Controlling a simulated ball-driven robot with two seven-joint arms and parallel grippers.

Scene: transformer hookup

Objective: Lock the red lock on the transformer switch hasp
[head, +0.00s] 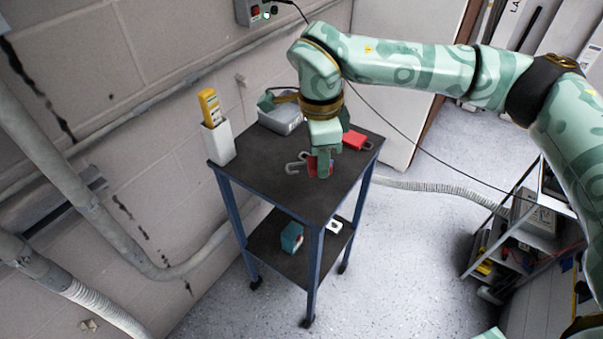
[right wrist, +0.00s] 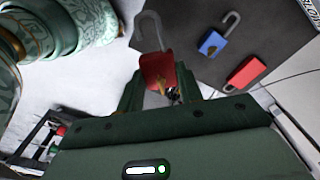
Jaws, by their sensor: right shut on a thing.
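My right gripper (head: 322,166) is low over the black top of the cart and shut on a red lock (head: 311,165). The lock also shows between the fingers in the right wrist view (right wrist: 157,70), its grey shackle (right wrist: 149,30) pointing away from the palm. I cannot tell whether the lock touches the cart top. A second red lock (right wrist: 245,72) and a blue lock (right wrist: 213,43) lie beside it on the cart; the blue one is not clear in the head view. I cannot make out a switch hasp. My left gripper is not in view.
The blue-legged cart (head: 270,187) stands near the wall, with a white holder (head: 219,142) and a grey bin (head: 283,121) on top. Its lower shelf holds a teal item (head: 291,238). A grey box (head: 257,11) is on the wall. A shelf unit (head: 520,222) stands right.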

